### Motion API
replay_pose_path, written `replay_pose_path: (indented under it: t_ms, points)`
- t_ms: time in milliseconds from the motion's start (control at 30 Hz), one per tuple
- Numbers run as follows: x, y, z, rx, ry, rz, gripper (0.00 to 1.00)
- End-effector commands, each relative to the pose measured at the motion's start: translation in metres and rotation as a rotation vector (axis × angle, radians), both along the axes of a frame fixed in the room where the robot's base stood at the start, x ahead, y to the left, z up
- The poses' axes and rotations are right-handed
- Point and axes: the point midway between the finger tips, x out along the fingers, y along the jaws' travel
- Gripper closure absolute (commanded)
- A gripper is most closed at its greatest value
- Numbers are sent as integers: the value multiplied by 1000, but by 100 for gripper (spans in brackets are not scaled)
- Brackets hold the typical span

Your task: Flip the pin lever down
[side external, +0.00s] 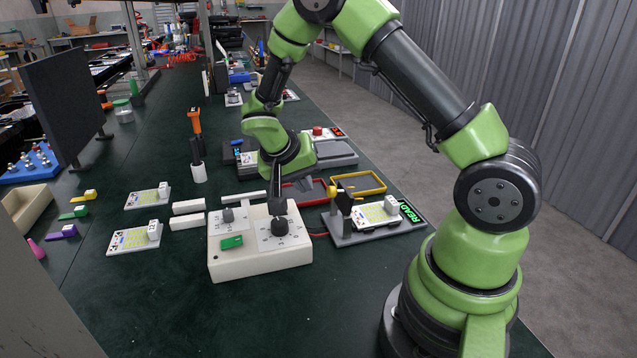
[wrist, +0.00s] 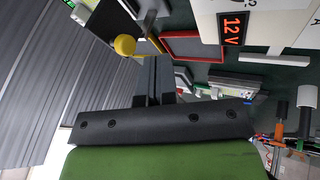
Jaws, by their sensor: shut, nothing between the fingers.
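A grey fixture (side external: 372,236) stands right of centre in the side view, with a dark upright post (side external: 345,204) and a yellow knob (side external: 332,192) on it, which looks like the pin lever. A white board with yellow dots (side external: 372,214) lies on the fixture. The yellow knob also shows in the wrist view (wrist: 125,45), left of my fingers. My gripper (wrist: 155,66) is shut and empty. In the side view my gripper (side external: 278,205) points down over the white control box, left of the lever and apart from it. The lever's pivot is too small to make out.
Yellow (side external: 372,182) and red (side external: 300,192) trays lie behind.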

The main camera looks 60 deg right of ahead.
Motion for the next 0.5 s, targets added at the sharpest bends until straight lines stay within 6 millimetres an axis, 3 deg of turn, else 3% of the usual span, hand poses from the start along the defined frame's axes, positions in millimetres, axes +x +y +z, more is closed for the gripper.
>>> replay_pose_path:
  t_ms: [200, 500]
  points:
    - [-20, -14, -7, 0, 0, -1, 100]
    - [-24, -16, -8, 1, -2, 0, 100]
